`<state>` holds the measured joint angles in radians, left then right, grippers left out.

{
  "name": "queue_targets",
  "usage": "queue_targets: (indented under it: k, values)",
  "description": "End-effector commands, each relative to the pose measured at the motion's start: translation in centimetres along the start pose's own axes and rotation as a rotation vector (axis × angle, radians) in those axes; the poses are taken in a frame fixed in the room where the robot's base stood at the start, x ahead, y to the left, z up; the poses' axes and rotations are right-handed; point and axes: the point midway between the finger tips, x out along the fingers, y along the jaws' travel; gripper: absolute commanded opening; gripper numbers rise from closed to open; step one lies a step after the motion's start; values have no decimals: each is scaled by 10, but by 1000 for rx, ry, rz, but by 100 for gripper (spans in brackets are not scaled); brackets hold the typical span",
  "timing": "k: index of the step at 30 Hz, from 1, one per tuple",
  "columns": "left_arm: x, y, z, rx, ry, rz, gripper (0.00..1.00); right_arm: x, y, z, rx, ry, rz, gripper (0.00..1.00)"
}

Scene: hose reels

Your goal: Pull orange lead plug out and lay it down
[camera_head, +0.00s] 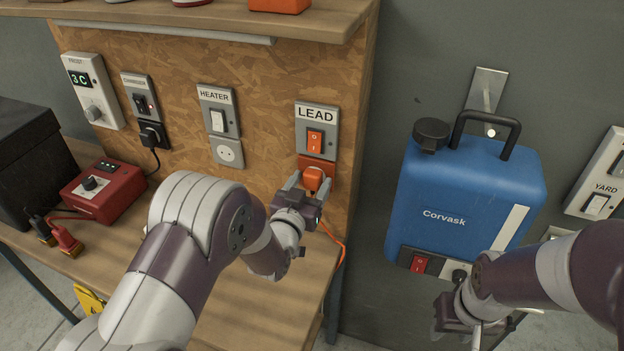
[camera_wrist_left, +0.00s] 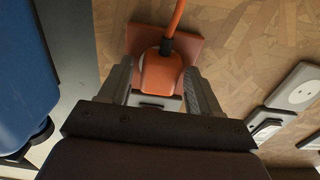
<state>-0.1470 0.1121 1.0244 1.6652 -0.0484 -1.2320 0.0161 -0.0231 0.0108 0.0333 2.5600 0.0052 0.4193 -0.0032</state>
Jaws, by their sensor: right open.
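The orange lead plug (camera_head: 314,180) sits in the orange socket plate (camera_head: 329,166) under the LEAD switch on the chipboard panel. Its orange cable (camera_head: 338,242) hangs down past the bench's right end. My left gripper (camera_head: 308,185) is at the plug, with one finger on each side of it. In the left wrist view the plug (camera_wrist_left: 160,74) stands between the two fingers (camera_wrist_left: 158,85), with narrow gaps showing, so the jaws look open around it. My right gripper (camera_head: 466,326) is low at the right, below the blue Corvask unit, partly hidden by its arm.
The wooden bench (camera_head: 262,312) has bare room right of my left arm. A red charger box (camera_head: 103,190) with clamps and a dark box (camera_head: 30,160) stand at left. A blue Corvask unit (camera_head: 465,190) hangs on the grey wall. A shelf (camera_head: 200,18) overhangs the panel.

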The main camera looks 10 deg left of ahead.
Motion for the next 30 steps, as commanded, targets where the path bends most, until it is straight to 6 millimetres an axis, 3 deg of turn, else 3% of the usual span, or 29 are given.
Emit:
queue_targets:
  k: [1, 5, 6, 30]
  values:
    - [0, 0, 0, 0, 0, 0, 45, 0, 0, 0, 0, 0, 0, 43]
    - [0, 0, 0, 0, 0, 0, 3, 0, 0, 0, 0, 0, 0, 43]
    - [0, 0, 0, 0, 0, 0, 0, 0, 0, 0, 0, 0, 0, 43]
    - [-27, 0, 0, 0, -1, 0, 0, -5, 0, -1, 0, 0, 0, 43]
